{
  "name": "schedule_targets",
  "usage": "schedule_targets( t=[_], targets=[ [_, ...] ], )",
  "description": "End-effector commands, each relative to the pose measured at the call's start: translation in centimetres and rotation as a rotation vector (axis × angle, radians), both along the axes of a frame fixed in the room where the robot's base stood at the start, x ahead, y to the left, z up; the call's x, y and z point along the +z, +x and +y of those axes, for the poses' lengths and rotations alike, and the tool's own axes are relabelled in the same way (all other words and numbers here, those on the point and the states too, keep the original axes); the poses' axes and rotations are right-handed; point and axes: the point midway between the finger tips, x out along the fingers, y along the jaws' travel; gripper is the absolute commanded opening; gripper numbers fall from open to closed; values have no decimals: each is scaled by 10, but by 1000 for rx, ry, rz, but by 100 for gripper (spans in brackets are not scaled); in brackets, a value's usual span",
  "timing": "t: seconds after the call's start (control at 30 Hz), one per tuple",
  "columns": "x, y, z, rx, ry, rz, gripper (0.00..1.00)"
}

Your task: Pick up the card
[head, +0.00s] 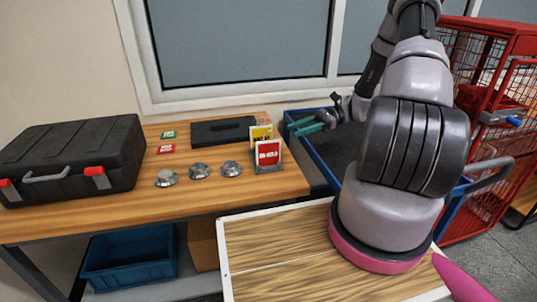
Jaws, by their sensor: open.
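Several things on the wooden table could be the card. A small red card (166,149) and a small green card (168,135) lie flat near the table's back. A red and white card (268,154) stands upright at the table's right end, with a yellow and white card (262,134) upright just behind it. Which one is meant, I cannot tell. My gripper (305,123), with green fingers, is open and empty over the blue-rimmed cart, to the right of the upright cards and apart from them.
A black case (70,158) fills the table's left end. Three silver discs (199,171) sit mid-table, before a flat black case (222,130). A blue-rimmed cart (303,153) and a red wire cage (515,150) stand right. A blue bin (128,260) is below the table.

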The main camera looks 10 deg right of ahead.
Motion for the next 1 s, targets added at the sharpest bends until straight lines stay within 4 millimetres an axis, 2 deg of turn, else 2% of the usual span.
schedule_targets(
  t=[0.03, 0.1, 0.3, 0.6, 0.87, 1.0],
  targets=[
    [-13, 1, -2, -32, 47, 28, 42],
    [-24, 3, -3, -65, 97, 54, 42],
    [-40, 5, -4, -116, 172, 89, 42],
    [-41, 5, 39, -119, 179, 94, 42],
    [-39, 3, 61, -118, 178, 94, 42],
    [-36, 0, 83, -118, 179, 93, 42]
  ],
)
